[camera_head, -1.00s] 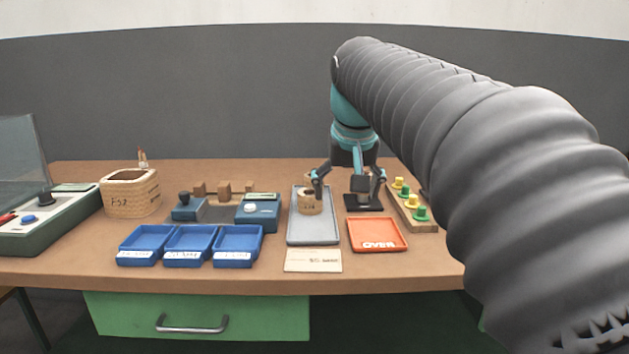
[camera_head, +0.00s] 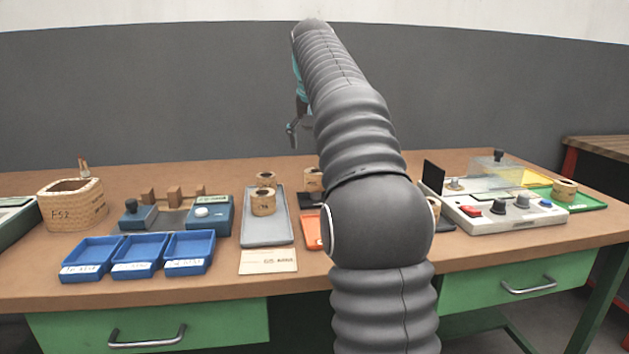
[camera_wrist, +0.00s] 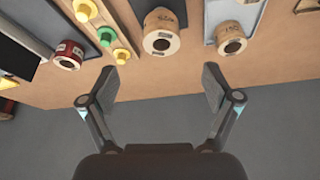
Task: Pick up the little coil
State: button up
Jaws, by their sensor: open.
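Several tan ring coils stand on the bench; I cannot tell which is the little one. One coil (camera_head: 263,203) stands on the grey tray (camera_head: 268,234), and another coil (camera_head: 265,180) stands just behind it. A third coil (camera_head: 313,179) is further right, partly hidden by my arm; one more coil (camera_head: 564,190) is on the far-right green tray. My gripper (camera_wrist: 162,84) is open and empty, raised at the bench's back edge. In the wrist view, a coil on a dark pad (camera_wrist: 161,32), a coil right of it (camera_wrist: 231,39) and a coil at left (camera_wrist: 68,55) lie beyond the fingertips.
Three blue trays (camera_head: 138,257), a blue measuring device (camera_head: 205,214) and a large basket-like coil (camera_head: 72,204) stand at left. An orange tray (camera_head: 312,230) is partly behind my arm. A control box (camera_head: 505,210) stands right. A peg board (camera_wrist: 105,36) shows in the wrist view.

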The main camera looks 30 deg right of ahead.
aim_at(316, 174)
jog(key=b+x, duration=0.1)
jog(key=x, duration=0.9)
jog(key=shift+w+f+b, duration=0.15)
jog(key=shift+w+b, duration=0.2)
jog(key=shift+b, duration=0.05)
jog(key=c, duration=1.4)
jog(key=shift+c, duration=0.2)
